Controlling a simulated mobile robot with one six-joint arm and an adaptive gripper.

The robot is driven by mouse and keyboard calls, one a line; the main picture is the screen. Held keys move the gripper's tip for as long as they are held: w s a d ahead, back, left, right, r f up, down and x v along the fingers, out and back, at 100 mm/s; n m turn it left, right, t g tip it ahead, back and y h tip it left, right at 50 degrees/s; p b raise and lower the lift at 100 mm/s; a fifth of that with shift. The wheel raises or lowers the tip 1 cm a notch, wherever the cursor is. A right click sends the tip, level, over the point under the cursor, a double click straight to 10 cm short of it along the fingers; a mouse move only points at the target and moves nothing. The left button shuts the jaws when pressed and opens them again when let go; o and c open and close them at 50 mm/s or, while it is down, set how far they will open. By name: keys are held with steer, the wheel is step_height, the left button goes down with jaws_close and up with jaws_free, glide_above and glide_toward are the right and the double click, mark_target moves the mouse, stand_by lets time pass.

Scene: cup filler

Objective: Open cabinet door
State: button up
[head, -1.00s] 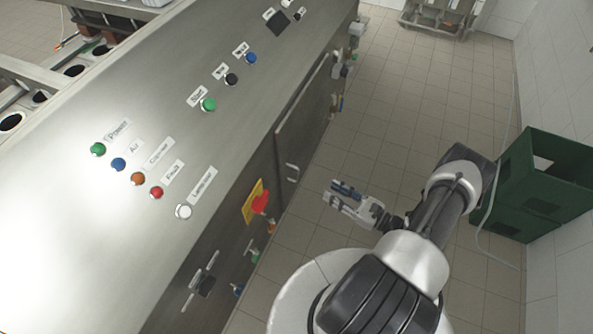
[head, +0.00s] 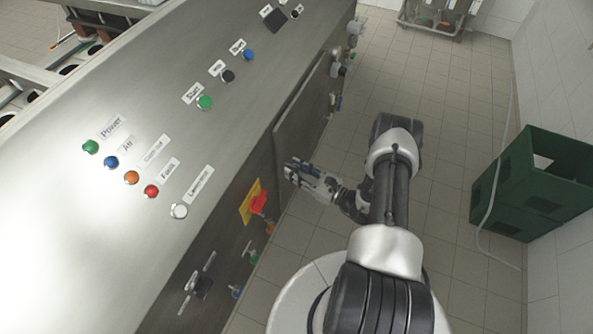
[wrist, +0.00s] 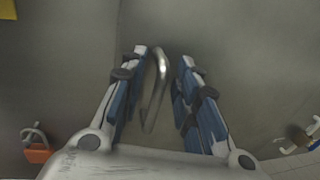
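The cabinet door (head: 300,122) is a grey metal panel on the side of the machine, and it looks closed. Its handle (wrist: 156,90) is a curved metal bar, seen in the wrist view between my two fingers and nearer the left one. My gripper (head: 288,170) is open at the door's near end; it also shows in the wrist view (wrist: 164,62). The fingers have blue pads and stand apart on either side of the handle. I cannot tell whether the left finger touches it. In the head view my gripper hides the handle.
A red switch on a yellow plate (head: 245,205) sits on the machine's side, close to my gripper. The control panel with coloured buttons (head: 131,178) slopes above. Green crates (head: 540,170) stand at the right by the wall. Tiled floor (head: 445,130) between is clear.

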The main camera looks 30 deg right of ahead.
steer(key=shift+c, duration=0.4)
steer(key=c, duration=0.5)
jaws_close()
steer(key=shift+d, duration=0.15)
